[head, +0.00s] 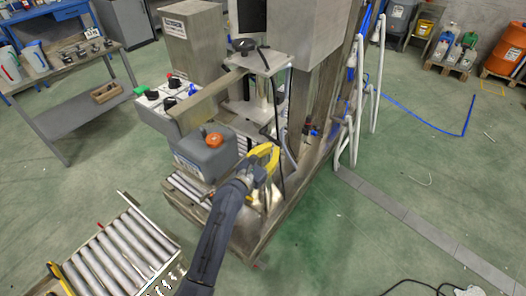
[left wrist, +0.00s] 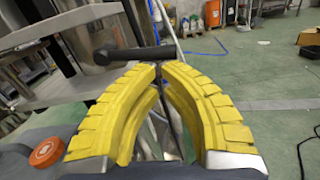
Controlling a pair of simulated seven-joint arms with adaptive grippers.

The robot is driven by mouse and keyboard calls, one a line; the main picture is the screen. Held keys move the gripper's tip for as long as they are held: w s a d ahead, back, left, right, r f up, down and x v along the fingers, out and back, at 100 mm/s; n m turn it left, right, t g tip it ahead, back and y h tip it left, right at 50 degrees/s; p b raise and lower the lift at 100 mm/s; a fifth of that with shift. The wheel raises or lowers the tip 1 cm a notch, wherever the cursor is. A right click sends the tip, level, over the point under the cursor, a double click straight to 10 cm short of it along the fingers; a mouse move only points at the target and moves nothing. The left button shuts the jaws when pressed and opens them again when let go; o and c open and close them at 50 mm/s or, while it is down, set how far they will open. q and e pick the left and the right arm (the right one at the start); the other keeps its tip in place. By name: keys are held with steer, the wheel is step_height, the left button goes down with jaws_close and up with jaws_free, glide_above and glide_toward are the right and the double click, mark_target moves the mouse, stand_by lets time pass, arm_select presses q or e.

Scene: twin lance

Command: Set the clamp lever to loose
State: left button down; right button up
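My left gripper (head: 265,158) has yellow fingers and is at the front right of the machine, beside the grey box with an orange knob (head: 214,139). In the left wrist view the gripper's ribbed fingertips (left wrist: 158,68) come together with only a narrow slit between them. A black bar-shaped lever with a rounded end (left wrist: 130,55) lies across the picture just beyond the fingertips. I cannot tell whether the tips touch it. No loose or tight marking on the lever is readable. The orange knob also shows in the left wrist view (left wrist: 47,153). My right gripper is in neither view.
The machine's upright column (head: 311,100) and a black cable (head: 281,150) stand close to my gripper. A white panel with coloured buttons (head: 168,95) is behind the grey box. A roller conveyor (head: 115,252) is at lower left. Green floor is open on the right.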

arm_select(q)
steer(key=shift+d+r, duration=0.15)
stand_by(0.5)
steer(key=s+a+f, duration=0.4)
steer(key=s+a, duration=0.3)
steer(key=s, duration=0.1)
steer(key=shift+f, duration=0.2)
stand_by(0.4)
steer(key=shift+a, duration=0.1)
